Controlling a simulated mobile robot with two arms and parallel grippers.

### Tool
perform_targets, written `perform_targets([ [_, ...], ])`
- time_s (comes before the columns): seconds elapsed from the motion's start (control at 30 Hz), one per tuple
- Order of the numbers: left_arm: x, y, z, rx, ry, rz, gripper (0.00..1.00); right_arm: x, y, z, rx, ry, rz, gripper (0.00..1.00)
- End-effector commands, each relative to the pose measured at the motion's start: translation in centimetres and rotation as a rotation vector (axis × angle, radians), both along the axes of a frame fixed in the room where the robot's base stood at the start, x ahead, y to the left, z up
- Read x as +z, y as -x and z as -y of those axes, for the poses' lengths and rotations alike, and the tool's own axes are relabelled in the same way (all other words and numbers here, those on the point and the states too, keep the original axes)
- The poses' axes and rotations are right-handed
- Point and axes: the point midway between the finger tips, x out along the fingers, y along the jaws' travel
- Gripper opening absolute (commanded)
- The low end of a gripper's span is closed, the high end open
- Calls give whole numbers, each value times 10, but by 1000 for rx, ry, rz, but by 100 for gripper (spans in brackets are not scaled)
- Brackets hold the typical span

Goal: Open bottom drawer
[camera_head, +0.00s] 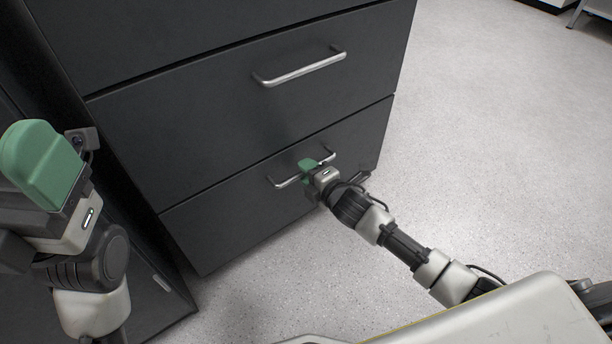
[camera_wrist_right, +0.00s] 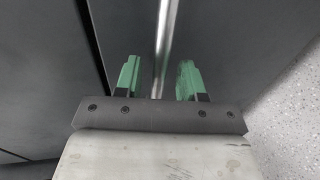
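The bottom drawer (camera_head: 240,215) is the lowest dark grey front of the cabinet, and its face looks flush with the drawer above. Its silver bar handle (camera_head: 288,182) runs across the upper part of the front. My right gripper (camera_head: 309,166) is at the middle of this handle and hides part of it. In the right wrist view the handle (camera_wrist_right: 166,45) passes between the two green fingers (camera_wrist_right: 160,80), with a gap on both sides. My left gripper (camera_head: 45,150) is raised at the left of the head view, away from the drawer; its finger opening is not clear.
The drawer above (camera_head: 220,115) has a similar silver handle (camera_head: 300,70). Another dark cabinet front stands at the left, behind my left arm. Speckled light floor (camera_head: 500,140) is open to the right and in front of the cabinet.

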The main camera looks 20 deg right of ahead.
Motion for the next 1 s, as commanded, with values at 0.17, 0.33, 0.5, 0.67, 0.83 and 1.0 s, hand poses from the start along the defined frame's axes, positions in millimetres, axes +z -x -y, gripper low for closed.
perform_targets([
  [0.17, 2, 2, 0, 1, -1, 17, 100, -2, -10, -3, -1, 0, 1, 39],
  [0.33, 3, 2, 0, 1, -2, 17, 100, -1, -10, -3, 0, 0, 0, 39],
  [0.5, 3, 1, 0, 1, -1, 17, 100, -2, -10, -3, 0, 0, 0, 26],
  [0.67, 3, 2, 1, 1, -1, 17, 100, -2, -10, -3, 0, 0, 0, 1],
  [0.83, 3, 2, 1, 1, -1, 17, 100, -2, -10, -3, 0, 0, 0, 0],
  [1.0, 5, 2, 1, 1, -1, 18, 100, -1, -8, -3, 0, -1, -1, 0],
])
